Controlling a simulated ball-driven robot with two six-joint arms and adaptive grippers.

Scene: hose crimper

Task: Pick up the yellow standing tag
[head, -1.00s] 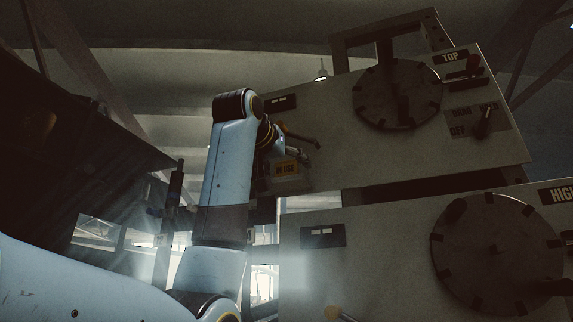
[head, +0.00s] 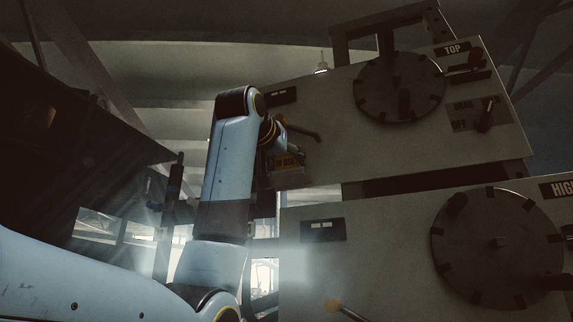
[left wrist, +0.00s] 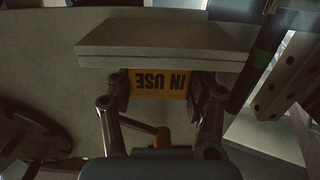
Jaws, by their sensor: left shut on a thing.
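The yellow tag (left wrist: 158,83) carries black "IN USE" lettering, which reads upside down in the left wrist view. My left gripper (left wrist: 160,92) is shut on it, with one finger at each side edge. In the head view the tag (head: 288,161) shows small and partly covered by my left gripper (head: 284,152), in front of the left part of the upper panel. A pale slab (left wrist: 165,45) borders the tag's lower edge; I cannot tell whether they touch. My right gripper is not in view.
The upper panel (head: 345,130) has a dark round dial (head: 385,85), an orange-tipped lever (head: 303,130) close to my left gripper, and switches at right. A lower panel (head: 385,235) has a bigger dial (head: 480,225) and another lever (head: 340,308). Dark machinery stands at left.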

